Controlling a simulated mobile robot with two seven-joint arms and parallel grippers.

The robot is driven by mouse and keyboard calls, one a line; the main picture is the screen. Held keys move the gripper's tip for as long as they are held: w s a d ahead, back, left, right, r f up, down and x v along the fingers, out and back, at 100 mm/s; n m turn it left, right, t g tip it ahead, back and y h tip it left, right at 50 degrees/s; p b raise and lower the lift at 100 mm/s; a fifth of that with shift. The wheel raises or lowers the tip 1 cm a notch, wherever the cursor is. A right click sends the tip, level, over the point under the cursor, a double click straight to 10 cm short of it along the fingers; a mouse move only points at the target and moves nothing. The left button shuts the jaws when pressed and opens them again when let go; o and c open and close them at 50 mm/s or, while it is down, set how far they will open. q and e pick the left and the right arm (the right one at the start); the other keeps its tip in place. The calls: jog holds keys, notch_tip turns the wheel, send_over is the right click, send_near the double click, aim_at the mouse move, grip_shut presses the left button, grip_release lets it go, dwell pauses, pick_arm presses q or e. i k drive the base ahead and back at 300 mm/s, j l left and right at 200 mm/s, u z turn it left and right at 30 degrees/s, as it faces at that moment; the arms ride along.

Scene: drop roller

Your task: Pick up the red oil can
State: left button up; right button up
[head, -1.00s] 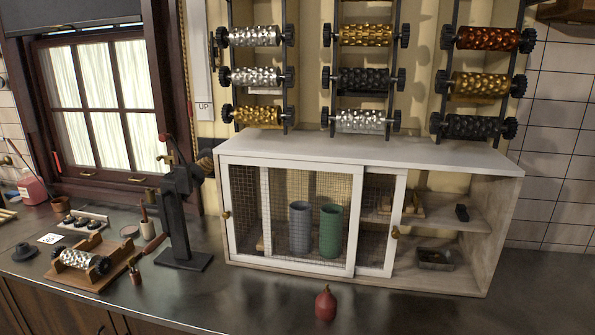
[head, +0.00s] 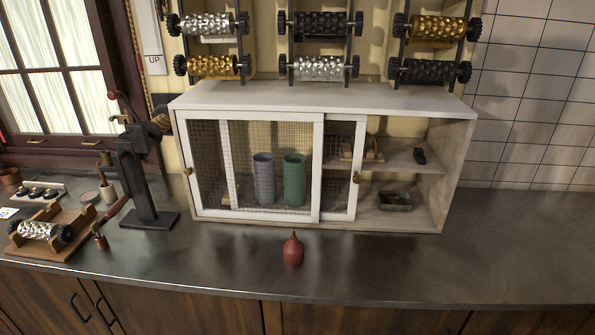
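The red oil can (head: 293,251) stands upright on the dark counter, in front of the white cabinet. It is small and round with a narrow pointed top. Nothing touches it. Neither of my grippers shows in the head view.
The white cabinet (head: 320,101) with mesh sliding doors stands behind the can, its right side open. A black stand (head: 146,180) and a wooden tray (head: 70,249) with a silver roller are at left. The dark counter (head: 400,270) is clear right of the can. Rollers hang above.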

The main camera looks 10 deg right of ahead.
aim_at(294, 248)
jog(key=l+u, duration=0.15)
jog(key=u, duration=1.6)
jog(key=k+l, duration=0.1)
jog(key=l, duration=0.25)
jog(key=k+l, duration=0.1)
jog(key=l, duration=0.25)
jog(key=k+l+u, duration=0.1)
jog(key=l, duration=0.25)
